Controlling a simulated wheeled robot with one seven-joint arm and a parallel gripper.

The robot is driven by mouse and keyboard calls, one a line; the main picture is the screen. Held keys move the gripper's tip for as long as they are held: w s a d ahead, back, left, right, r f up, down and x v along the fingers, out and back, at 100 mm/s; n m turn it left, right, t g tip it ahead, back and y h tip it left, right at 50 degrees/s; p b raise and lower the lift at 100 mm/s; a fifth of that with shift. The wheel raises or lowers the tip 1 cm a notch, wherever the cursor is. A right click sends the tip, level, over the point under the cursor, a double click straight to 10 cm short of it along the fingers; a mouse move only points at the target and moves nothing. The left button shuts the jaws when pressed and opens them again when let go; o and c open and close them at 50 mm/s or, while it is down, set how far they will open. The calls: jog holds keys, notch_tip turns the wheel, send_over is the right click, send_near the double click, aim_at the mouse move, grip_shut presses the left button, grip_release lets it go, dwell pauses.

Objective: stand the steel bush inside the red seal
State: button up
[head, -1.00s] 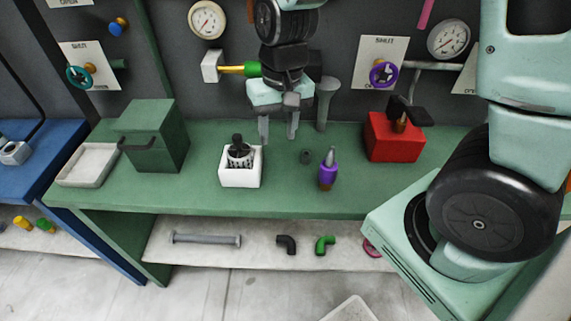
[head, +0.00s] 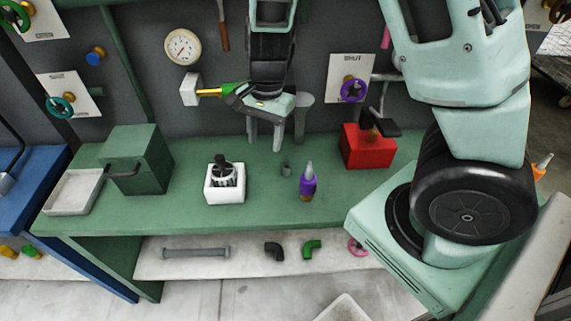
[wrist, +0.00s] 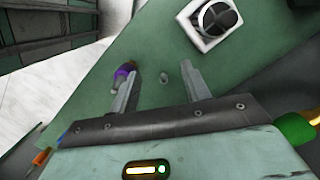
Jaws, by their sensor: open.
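The steel bush, a small grey cylinder (head: 286,169), stands on the green bench left of a purple bottle. In the wrist view the bush (wrist: 164,78) appears between my two finger lines. My gripper (head: 265,145) is open and empty, with its fingers pointing down above the bench, behind and slightly left of the bush. Its fingers also show in the wrist view (wrist: 160,80). A pinkish-red ring (head: 356,246), possibly the red seal, lies on the lower shelf, partly hidden by my base.
The purple bottle (head: 308,183) stands close to the bush. A white block with a dark round-topped part (head: 211,195) is to the left. A red box (head: 366,157) is to the right, a green box (head: 147,158) further left. Bench around the bush is mostly clear.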

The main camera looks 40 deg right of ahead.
jog(key=w+d+f+m+h, duration=0.1)
jog(key=w+d+f+m, duration=0.15)
jog(key=d+m, duration=0.45)
jog(key=n, duration=0.2)
send_over(287, 167)
jog(key=shift+t, duration=0.3)
jog(key=f, duration=0.6)
jog(key=w+d+f, duration=0.1)
jog(key=f, duration=0.3)
jog(key=shift+s+a+f+b, duration=0.15)
jog(key=shift+f, duration=0.85)
jog(key=shift+s+a+f+b, duration=0.1)
jog(key=shift+a+f+b, duration=0.05)
jog(key=shift+f, duration=0.85)
jog(key=shift+s+a+f+b, duration=0.15)
jog(key=shift+f, duration=0.85)
grip_shut()
